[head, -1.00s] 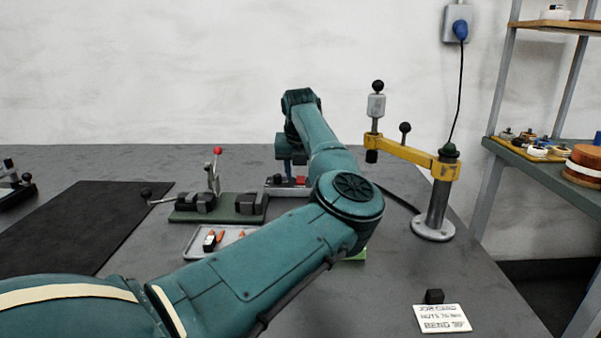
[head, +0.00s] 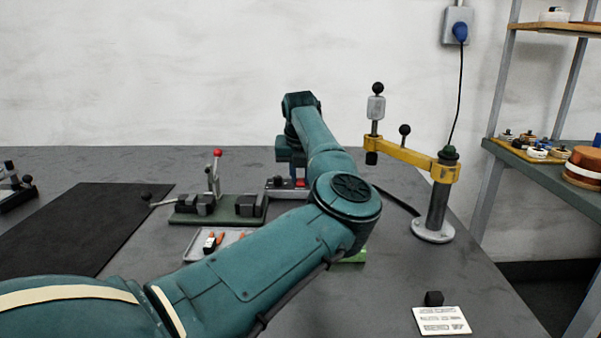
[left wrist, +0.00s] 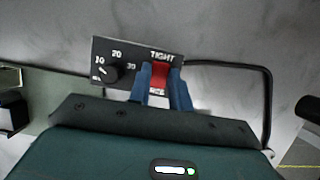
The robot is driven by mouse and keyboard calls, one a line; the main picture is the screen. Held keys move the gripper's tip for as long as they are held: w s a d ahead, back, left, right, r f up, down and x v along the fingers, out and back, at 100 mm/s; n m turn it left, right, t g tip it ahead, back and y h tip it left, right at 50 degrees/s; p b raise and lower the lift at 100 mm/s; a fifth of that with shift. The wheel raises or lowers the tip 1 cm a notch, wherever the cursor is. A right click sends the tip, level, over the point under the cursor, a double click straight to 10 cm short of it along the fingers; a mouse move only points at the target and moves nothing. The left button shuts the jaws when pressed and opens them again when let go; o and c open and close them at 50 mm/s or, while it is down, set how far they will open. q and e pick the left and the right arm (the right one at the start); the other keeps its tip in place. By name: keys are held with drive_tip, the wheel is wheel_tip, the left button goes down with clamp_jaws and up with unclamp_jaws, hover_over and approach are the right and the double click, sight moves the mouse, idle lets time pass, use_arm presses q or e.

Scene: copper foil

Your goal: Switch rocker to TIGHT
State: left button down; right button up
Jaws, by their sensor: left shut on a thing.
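A small dark panel (left wrist: 135,50) shows in the left wrist view, with a round dial (left wrist: 109,73) marked 10, 20 and 30. At its right is a red rocker (left wrist: 160,75), with "TIGHT" printed above it and a partly hidden label below it. The blue fingers of my left gripper (left wrist: 164,82) are at both sides of the rocker, shut on it. Which way the rocker is tipped I cannot tell. In the head view my left gripper (head: 291,165) points down at the red rocker (head: 300,183), and my arm hides part of the panel. My right gripper is not seen.
A green fixture (head: 217,208) with a red-knobbed lever stands to the left. In front of it is a grey tray (head: 193,247) with small orange-tipped items. A yellow swing arm (head: 398,150) on a post stands to the right. A card (head: 441,320) lies front right.

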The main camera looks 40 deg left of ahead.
sight(300, 181)
use_arm(q)
drive_tip(key=p, duration=0.2)
drive_tip(key=r+g+h+p, duration=0.1)
drive_tip(key=p, duration=0.1)
drive_tip(key=shift+w+a+p, duration=0.15)
drive_tip(key=shift+a+p, duration=0.05)
drive_tip(key=shift+p, duration=0.1)
drive_tip(key=p, duration=0.1)
drive_tip(key=g+h+p, duration=0.1)
drive_tip(key=p, duration=0.1)
drive_tip(key=shift+w+a+f, duration=0.2)
drive_tip(key=shift+f, duration=0.1)
drive_tip(key=shift+f+g+p, duration=0.1)
drive_tip(key=shift+g+p, duration=0.2)
drive_tip(key=shift+g, duration=0.1)
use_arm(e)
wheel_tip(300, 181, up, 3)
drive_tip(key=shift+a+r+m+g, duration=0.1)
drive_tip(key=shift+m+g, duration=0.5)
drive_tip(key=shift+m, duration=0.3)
use_arm(q)
drive_tip(key=c, duration=1.3)
unclamp_jaws()
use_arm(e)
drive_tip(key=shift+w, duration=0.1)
use_arm(q)
drive_tip(key=shift+d+f, duration=0.1)
